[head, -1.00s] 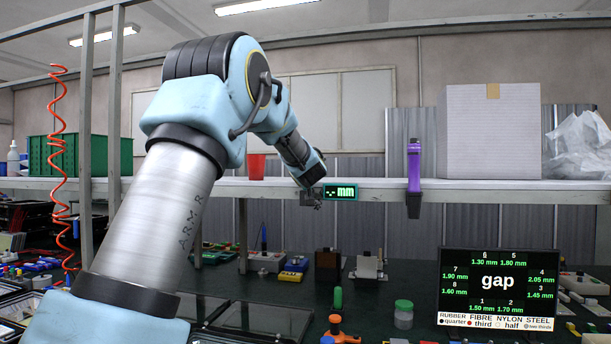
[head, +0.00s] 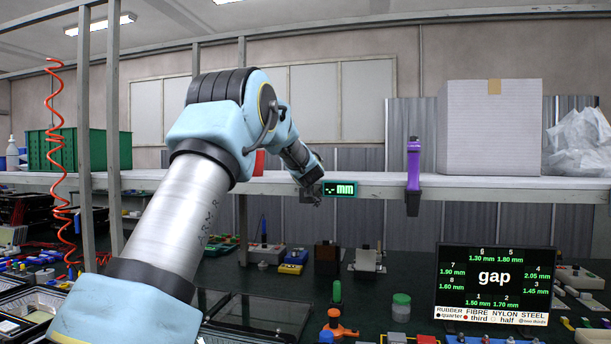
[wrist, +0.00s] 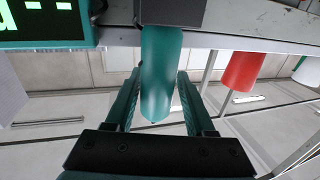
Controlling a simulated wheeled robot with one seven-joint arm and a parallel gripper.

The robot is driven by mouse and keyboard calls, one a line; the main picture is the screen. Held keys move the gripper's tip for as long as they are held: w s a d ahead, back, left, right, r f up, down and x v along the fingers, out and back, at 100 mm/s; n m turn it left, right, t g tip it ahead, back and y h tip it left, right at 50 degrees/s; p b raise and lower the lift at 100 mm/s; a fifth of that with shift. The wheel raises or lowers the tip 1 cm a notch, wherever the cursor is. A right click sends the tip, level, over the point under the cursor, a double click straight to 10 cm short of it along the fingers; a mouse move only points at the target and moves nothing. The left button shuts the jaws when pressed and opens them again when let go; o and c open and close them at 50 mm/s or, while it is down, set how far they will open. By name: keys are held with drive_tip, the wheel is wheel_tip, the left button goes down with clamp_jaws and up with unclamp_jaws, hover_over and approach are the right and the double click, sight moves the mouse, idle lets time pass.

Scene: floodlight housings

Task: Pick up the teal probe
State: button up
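The teal probe (wrist: 160,75) stands out from a dark holder (wrist: 170,12) at the shelf edge, its rounded free end pointing toward the wrist camera. My gripper (wrist: 159,78) has one finger on each side of the probe. The fingers look open, with narrow gaps beside the probe; I see no clear grip. In the head view my gripper (head: 314,196) is small, at the shelf's front edge beside the green "-.- mm" display (head: 340,188). The probe cannot be made out there.
A purple tool (head: 414,165) sits in a black holder on the shelf edge to the right. A red cup (wrist: 245,68) and a large white box (head: 492,128) stand on the shelf. A gap-readout screen (head: 494,284) and several small parts occupy the dark bench below.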

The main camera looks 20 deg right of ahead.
clamp_jaws()
idle(0.4)
wheel_tip(320, 180, up, 10)
drive_tip(key=p, duration=0.2)
idle(0.3)
